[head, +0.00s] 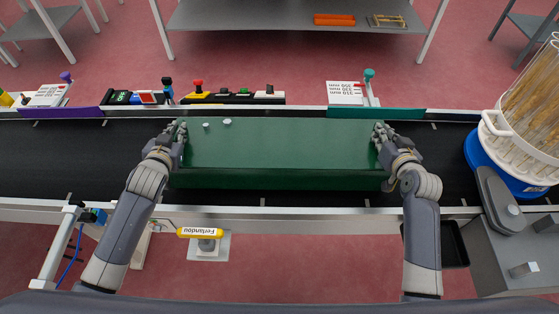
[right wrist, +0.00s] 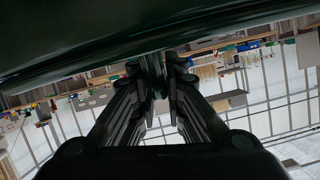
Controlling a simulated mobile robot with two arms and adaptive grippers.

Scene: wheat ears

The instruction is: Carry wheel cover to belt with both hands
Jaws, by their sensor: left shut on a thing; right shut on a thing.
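The wheel cover (head: 280,150) is a long dark green box-like piece in the middle of the head view, lying level along the black belt (head: 60,160). My left gripper (head: 178,135) is shut on its left end. My right gripper (head: 382,135) is shut on its right end. In the right wrist view the cover (right wrist: 120,35) fills the top as a dark green surface, and my right gripper (right wrist: 158,75) closes at its edge. I cannot tell whether the cover touches the belt or is just above it.
Two small white knobs (head: 227,121) show on the cover's far left part. A control box with a red button (head: 198,86) stands behind the belt. A white rack of wheat ears (head: 520,135) on a blue base is at the right. The belt's left stretch is clear.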

